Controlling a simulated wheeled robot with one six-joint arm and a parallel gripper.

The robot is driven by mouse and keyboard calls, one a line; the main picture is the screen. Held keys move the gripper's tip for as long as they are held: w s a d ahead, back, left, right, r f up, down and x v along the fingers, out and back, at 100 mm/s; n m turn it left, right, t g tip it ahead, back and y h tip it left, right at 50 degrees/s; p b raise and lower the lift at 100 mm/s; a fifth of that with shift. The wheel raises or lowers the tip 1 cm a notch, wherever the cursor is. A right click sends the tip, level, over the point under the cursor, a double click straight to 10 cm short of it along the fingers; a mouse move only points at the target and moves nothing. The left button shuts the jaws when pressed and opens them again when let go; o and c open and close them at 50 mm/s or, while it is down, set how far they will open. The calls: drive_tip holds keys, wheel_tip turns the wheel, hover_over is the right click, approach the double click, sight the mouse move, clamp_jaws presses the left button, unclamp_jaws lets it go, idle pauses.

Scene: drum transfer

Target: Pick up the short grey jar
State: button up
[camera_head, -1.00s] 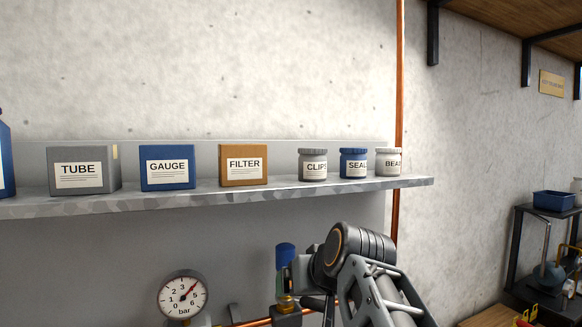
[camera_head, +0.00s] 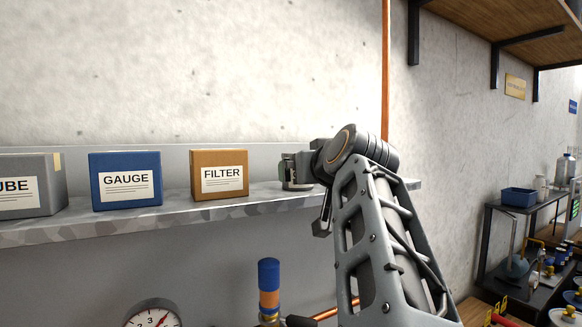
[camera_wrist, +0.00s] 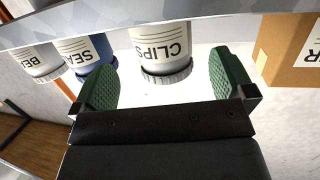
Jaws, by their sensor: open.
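The short grey jar labelled CLIPS (camera_wrist: 160,45) appears upside down in the wrist view, near the middle, standing on the shelf. My gripper (camera_wrist: 164,80) is open, with one green-padded finger on each side of the jar's lid end. A gap shows between the jar and each finger, and the left finger is close to the blue SEAL jar. In the head view my gripper (camera_head: 292,170) is at the shelf, right of the FILTER box, and my arm hides the jars there.
The blue SEAL jar (camera_wrist: 88,48) and a pale jar (camera_wrist: 38,62) stand left of the grey jar in the wrist view. A copper pipe (camera_head: 385,70) runs up the wall.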

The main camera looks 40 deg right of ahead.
drive_tip(key=shift+p+x, duration=1.3)
drive_tip(key=shift+x, duration=1.65)
drive_tip(key=shift+a+f, duration=0.1)
drive_tip(key=shift+f, duration=0.05)
drive_tip(key=c, duration=1.1)
